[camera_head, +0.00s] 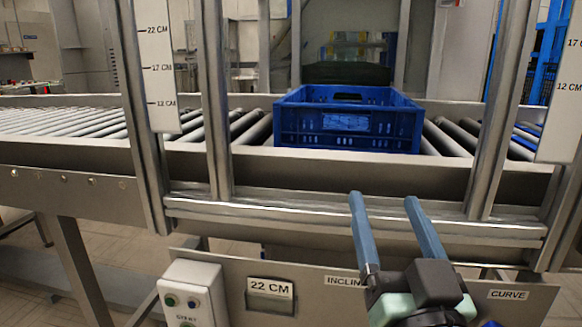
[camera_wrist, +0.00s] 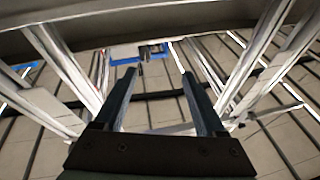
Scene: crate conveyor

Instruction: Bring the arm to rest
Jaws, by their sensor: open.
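My gripper (camera_head: 383,199) is at the lower right of the head view, in front of the conveyor frame's lower rail. Its two blue-grey fingers are parallel and apart, with nothing between them. In the wrist view my gripper (camera_wrist: 163,72) also shows open and empty, with the tiled floor and metal frame bars beyond the fingers.
A blue crate (camera_head: 349,137) sits on the roller conveyor (camera_head: 253,129) behind the metal frame (camera_head: 350,223). Upright posts (camera_head: 216,110) stand on either side of it. A control box (camera_head: 192,293) and a labelled panel (camera_head: 240,268) are at the front, close to my arm.

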